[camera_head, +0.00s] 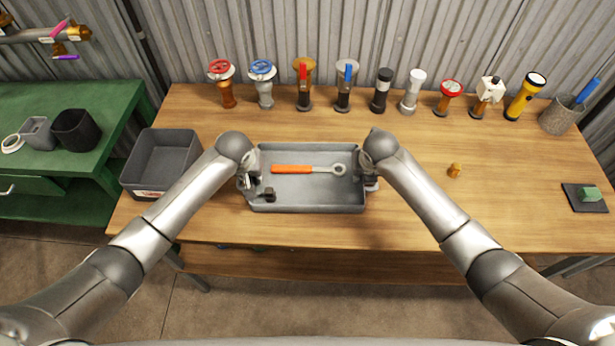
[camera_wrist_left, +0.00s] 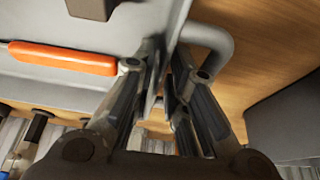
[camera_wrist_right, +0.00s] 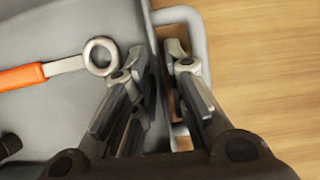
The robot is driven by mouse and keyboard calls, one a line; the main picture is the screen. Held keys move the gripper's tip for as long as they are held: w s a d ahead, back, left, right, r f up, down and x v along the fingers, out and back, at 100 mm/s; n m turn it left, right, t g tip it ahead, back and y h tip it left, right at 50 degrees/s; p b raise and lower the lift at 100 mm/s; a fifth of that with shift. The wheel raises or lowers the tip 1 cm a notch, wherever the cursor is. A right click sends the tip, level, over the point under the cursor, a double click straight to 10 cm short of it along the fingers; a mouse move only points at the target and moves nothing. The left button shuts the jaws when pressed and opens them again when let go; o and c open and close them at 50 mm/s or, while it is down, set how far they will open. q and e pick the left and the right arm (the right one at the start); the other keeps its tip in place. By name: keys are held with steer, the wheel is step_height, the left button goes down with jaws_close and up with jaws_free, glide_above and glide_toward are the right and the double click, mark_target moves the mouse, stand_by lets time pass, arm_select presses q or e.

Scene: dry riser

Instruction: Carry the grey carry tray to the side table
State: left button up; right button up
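The grey carry tray (camera_head: 320,195) is level over the front middle of the wooden table. In it lie an orange-handled wrench (camera_head: 292,169) and a small dark piece (camera_head: 269,195). My left gripper (camera_wrist_left: 162,88) is closed in around the tray's left end wall, one finger on each side, by the loop handle (camera_wrist_left: 212,42). My right gripper (camera_wrist_right: 160,62) does the same at the right end wall, with one finger inside the loop handle (camera_wrist_right: 196,50). Whether the tray touches the table cannot be told. A green side table (camera_head: 100,98) stands at the far left.
A grey bin (camera_head: 139,172) stands on the wooden table (camera_head: 400,225) left of the tray. The green table holds a black cup (camera_head: 75,132) and grey containers. Several valves and torches line the back. A small brass piece (camera_head: 454,170) lies right of the tray.

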arm_select(q)
steer(key=shift+f, duration=0.1)
arm_select(e)
steer(key=shift+f, duration=0.1)
arm_select(q)
jaws_close()
arm_select(e)
jaws_close()
arm_select(q)
steer(key=shift+w, duration=0.1)
arm_select(e)
steer(key=shift+w, duration=0.1)
